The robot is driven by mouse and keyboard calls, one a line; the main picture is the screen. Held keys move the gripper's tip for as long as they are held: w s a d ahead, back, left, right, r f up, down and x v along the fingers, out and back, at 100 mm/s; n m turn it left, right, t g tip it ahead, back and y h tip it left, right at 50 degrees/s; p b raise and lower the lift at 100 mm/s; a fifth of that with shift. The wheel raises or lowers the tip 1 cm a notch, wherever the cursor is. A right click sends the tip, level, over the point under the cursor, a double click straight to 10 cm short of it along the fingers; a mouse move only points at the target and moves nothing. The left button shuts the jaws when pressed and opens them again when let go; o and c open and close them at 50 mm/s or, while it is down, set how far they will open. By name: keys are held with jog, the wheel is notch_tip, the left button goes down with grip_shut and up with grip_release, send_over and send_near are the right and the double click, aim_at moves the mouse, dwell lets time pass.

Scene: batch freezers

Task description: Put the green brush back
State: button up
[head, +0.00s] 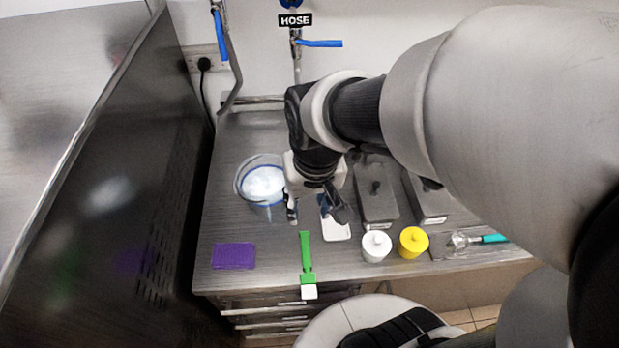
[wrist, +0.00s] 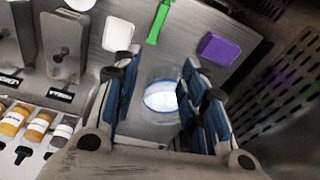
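The green brush (head: 306,262) lies on the steel counter (head: 276,250) with its white bristle end at the front edge. Its green handle also shows at the top of the wrist view (wrist: 157,22). My gripper (head: 317,208) is above the counter, farther back than the brush and apart from it. In the wrist view my gripper (wrist: 160,105) has its blue-padded fingers wide apart with nothing held. A clear bucket (head: 275,211) with white contents stands close to the gripper's left; in the wrist view it shows between the fingers.
A purple sponge (head: 233,256) lies left of the brush. A white flat item (head: 335,230) lies behind and right of it. White (head: 376,246) and yellow (head: 413,242) jars and metal containers (head: 376,207) stand right. A dark freezer wall (head: 120,190) bounds the left.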

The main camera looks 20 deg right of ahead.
jog(key=s+r+n+t, duration=0.1)
jog(key=s+r+t, duration=0.1)
jog(key=s+r, duration=0.6)
jog(key=shift+s+a+n+t, duration=0.2)
jog(key=shift+s+n+t, duration=0.1)
jog(key=shift+n, duration=0.1)
jog(key=shift+w+f, duration=0.1)
notch_tip(320, 180, down, 5)
jog(key=b, duration=0.5)
